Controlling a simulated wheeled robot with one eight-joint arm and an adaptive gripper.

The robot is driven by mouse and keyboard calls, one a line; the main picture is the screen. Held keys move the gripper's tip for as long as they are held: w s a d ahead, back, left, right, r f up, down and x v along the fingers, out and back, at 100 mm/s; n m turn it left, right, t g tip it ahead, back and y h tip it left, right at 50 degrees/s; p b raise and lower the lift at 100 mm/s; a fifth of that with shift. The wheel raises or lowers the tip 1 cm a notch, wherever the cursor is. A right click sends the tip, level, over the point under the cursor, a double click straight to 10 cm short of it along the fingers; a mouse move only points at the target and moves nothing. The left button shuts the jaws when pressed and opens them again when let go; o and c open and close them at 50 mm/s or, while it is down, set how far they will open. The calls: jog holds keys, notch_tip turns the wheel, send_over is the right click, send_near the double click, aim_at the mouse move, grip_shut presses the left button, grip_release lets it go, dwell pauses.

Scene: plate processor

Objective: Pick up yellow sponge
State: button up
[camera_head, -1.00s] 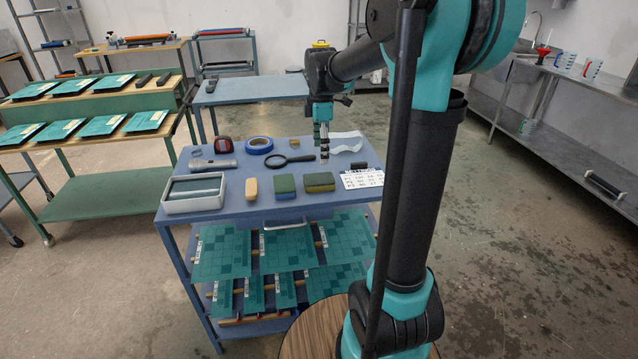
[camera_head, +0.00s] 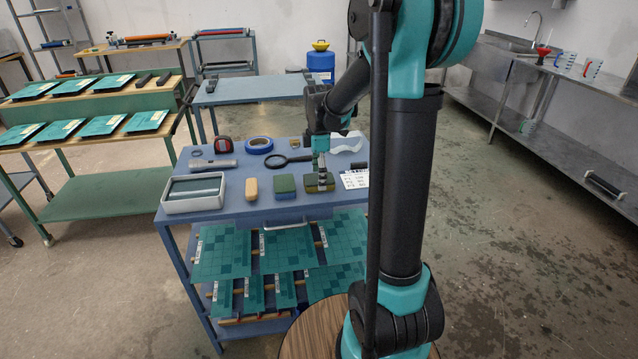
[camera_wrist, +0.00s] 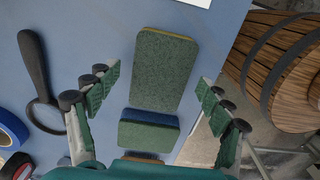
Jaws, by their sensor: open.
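The yellow sponge (camera_head: 312,186) lies on the blue table with its dark green scouring side up. In the wrist view the yellow sponge (camera_wrist: 165,75) shows a thin yellow edge at its far end. My gripper (camera_head: 322,178) is over it in the head view and hides part of it. In the wrist view my gripper (camera_wrist: 158,80) is open, pointing down, with one finger on each side of the sponge and nothing held. I cannot tell the exact height left above the sponge.
A green-topped blue sponge (camera_head: 285,187) lies close beside it on the left. A tan block (camera_head: 251,189), a magnifying glass (camera_head: 288,159), a white tray (camera_head: 194,204) and blue tape (camera_head: 259,145) are farther left. A printed white card (camera_head: 356,179) lies to the right.

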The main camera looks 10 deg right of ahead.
jog(key=shift+c, duration=0.3)
jog(key=c, duration=0.8)
jog(key=shift+r, duration=0.15)
notch_tip(320, 180, up, 20)
